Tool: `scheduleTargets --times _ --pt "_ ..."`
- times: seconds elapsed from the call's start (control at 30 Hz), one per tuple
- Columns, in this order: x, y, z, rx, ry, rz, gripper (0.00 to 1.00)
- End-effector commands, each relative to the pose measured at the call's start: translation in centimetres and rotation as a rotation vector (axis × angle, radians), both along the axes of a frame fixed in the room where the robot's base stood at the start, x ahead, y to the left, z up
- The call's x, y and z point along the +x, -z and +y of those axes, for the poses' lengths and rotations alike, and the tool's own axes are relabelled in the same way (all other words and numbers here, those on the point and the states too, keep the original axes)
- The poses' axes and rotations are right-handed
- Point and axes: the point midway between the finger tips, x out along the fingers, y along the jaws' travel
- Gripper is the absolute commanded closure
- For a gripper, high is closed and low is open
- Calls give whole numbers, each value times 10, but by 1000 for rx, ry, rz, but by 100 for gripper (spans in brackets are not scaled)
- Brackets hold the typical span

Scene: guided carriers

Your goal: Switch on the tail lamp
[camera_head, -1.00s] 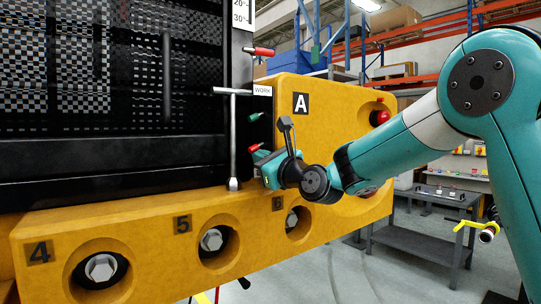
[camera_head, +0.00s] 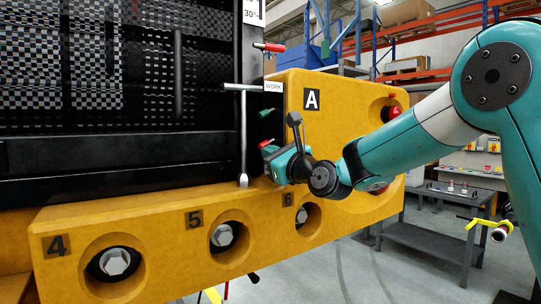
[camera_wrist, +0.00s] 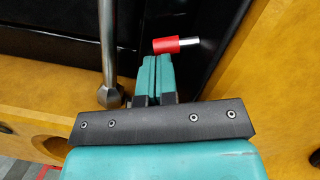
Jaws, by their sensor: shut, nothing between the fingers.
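My gripper (camera_head: 269,151) is shut and empty, close to a red-tipped lever (camera_head: 264,143) on the dark upright panel. In the wrist view, my teal fingers (camera_wrist: 154,60) end just below this red lever (camera_wrist: 166,45), which sticks out sideways on a silver stem. I cannot tell whether they touch it. A green-tipped lever (camera_head: 265,113) sits above, and another red-tipped lever (camera_head: 270,47) is higher, over the WORK label (camera_head: 273,87). A red round part, perhaps a lamp (camera_head: 390,112), sits in a recess of the yellow block marked A (camera_head: 345,120). I see no label reading tail.
A metal T-handle rod (camera_head: 243,140) stands just left of my gripper, also in the wrist view (camera_wrist: 108,45). The yellow beam (camera_head: 150,225) with bolt recesses numbered 4, 5 and 6 runs below. A grey table (camera_head: 430,240) stands behind at the right.

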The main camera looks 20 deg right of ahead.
Motion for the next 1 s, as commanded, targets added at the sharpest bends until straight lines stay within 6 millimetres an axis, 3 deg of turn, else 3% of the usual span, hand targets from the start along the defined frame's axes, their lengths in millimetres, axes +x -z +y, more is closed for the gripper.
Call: scheduleTargets --times 1.0 --pt "-2 -6 5 0 -1 0 100"
